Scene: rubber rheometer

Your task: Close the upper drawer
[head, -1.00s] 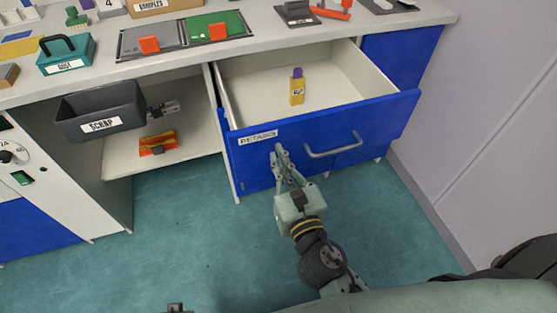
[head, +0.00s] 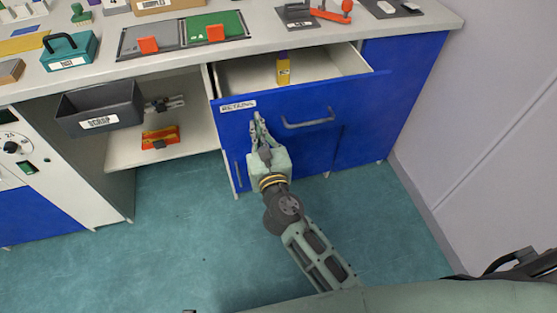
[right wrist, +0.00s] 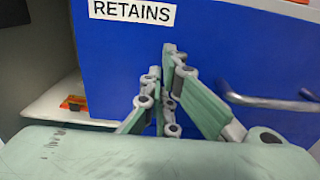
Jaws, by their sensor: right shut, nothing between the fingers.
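The upper drawer (head: 225,118) has a blue front with a RETAINS label and a grey bar handle (head: 308,120). It stands partly open, its pale inside showing, with a yellow bottle (head: 283,70) upright in it. My right gripper (head: 257,118) is shut and empty, its fingertips at the drawer front just below the label and left of the handle. The handle (right wrist: 270,101) is free. My left gripper is not in view.
The worktop (head: 330,30) above holds mats, a teal box and tools. A wall (head: 500,130) stands at right; the teal floor is clear.

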